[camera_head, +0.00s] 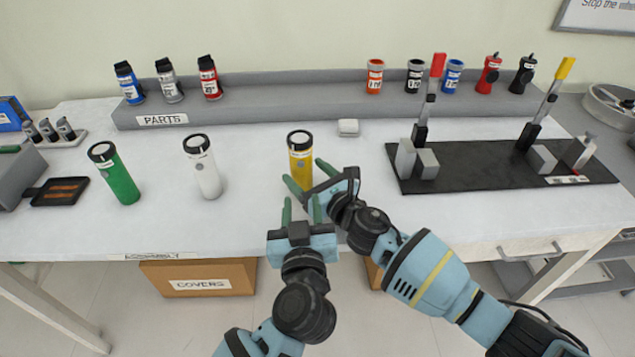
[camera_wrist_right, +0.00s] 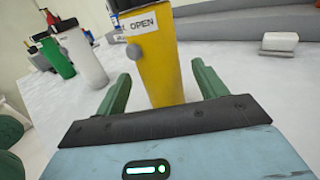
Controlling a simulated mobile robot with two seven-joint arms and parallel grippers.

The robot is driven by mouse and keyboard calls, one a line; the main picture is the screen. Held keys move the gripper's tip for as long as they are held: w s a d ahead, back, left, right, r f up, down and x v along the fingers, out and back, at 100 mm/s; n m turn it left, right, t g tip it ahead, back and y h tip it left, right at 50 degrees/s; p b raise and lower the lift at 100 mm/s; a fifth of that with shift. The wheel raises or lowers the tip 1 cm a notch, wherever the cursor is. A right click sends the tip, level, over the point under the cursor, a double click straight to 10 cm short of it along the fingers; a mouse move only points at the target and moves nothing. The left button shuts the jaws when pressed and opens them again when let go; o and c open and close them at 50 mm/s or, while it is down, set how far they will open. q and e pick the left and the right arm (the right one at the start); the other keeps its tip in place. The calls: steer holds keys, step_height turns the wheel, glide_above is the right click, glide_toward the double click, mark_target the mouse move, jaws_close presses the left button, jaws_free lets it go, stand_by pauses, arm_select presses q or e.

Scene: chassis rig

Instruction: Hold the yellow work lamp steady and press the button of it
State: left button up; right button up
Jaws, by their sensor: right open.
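The yellow work lamp (camera_head: 300,150) stands upright on the white table, with a black and white top. In the right wrist view the yellow lamp (camera_wrist_right: 160,62) carries an OPEN label and a round grey button (camera_wrist_right: 133,52) on the side facing me. My right gripper (camera_head: 303,171) is open at the lamp. In its wrist view the green fingers (camera_wrist_right: 161,72) show on either side of the lamp with gaps. My left gripper (camera_head: 301,203) is open and empty below the right one, nearer the table's front edge. Whether it touches anything is unclear.
A white lamp (camera_head: 205,170) and a green lamp (camera_head: 116,175) stand to the left. A small white block (camera_head: 348,127) lies behind right. A black board (camera_head: 470,165) with levers is at the right. A grey shelf (camera_head: 270,103) with bottles runs along the back.

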steer(key=shift+x, duration=1.3)
steer(key=c, duration=1.2)
arm_select(q)
jaws_close()
arm_select(e)
steer(key=shift+c, duration=0.3)
stand_by(1.7)
